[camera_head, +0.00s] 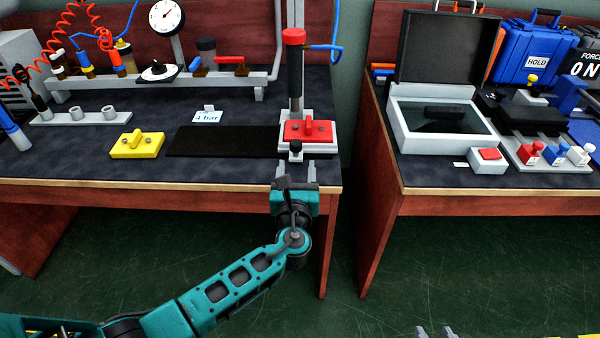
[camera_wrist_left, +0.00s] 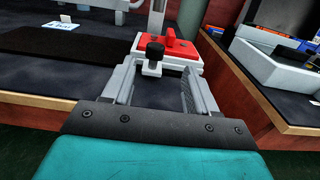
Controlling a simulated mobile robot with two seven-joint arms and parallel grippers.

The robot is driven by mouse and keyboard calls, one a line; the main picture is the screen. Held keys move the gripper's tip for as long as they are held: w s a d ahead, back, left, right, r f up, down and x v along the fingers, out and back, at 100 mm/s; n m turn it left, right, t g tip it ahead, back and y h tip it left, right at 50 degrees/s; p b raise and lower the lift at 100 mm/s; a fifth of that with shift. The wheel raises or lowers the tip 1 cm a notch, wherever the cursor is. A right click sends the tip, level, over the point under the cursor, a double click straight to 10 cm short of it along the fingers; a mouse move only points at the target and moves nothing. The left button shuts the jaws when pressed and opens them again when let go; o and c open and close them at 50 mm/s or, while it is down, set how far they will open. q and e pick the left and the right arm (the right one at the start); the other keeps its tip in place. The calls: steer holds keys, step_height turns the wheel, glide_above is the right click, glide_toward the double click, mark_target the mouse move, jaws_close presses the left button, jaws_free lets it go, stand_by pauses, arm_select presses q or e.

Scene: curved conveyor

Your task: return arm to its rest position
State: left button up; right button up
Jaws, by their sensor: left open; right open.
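My left arm (camera_head: 230,285) comes in from the lower left, and its gripper (camera_head: 295,170) is at the front edge of the left bench. In the left wrist view the left gripper (camera_wrist_left: 162,78) has its fingers apart, with a black knob (camera_wrist_left: 154,47) on a pale block between or just beyond the tips. I cannot tell whether they touch. The knob also shows in the head view (camera_head: 295,147), in front of a red plate (camera_head: 308,131) on a pale base. My right gripper (camera_head: 435,331) shows only its two separated fingertips at the bottom edge.
The left bench holds a yellow block (camera_head: 137,145), a black mat (camera_head: 215,142), a "4 bar" sign (camera_head: 207,115) and an upright post with a red top (camera_head: 294,60). The right bench holds an open case (camera_head: 440,132) and a red button box (camera_head: 488,158). A gap separates the benches.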

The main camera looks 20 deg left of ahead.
arm_select(q)
steer(key=shift+s, duration=0.2)
arm_select(e)
steer(key=shift+s+d, duration=0.3)
arm_select(q)
steer(key=s+f+n+g+h+p, duration=0.1)
steer(key=s+f+n+g+h, duration=0.15)
steer(key=s+f+n, duration=0.4)
steer(key=s+f+n+g+h+p, duration=0.1)
steer(key=s+f+n+g+p, duration=0.15)
steer(key=s+n, duration=0.55)
steer(key=s+r+n+g+h+p, duration=0.1)
steer(key=s+n+h, duration=0.2)
steer(key=s+n, duration=0.7)
steer(key=n, duration=0.6)
steer(key=shift+a+r+g, duration=0.3)
steer(key=shift+a+r, duration=0.05)
arm_select(e)
steer(key=r, duration=0.2)
steer(key=d, duration=0.1)
steer(key=shift+s+d+r+h, duration=0.1)
steer(key=shift+s+r+h, duration=0.2)
steer(key=shift+s+r, duration=0.1)
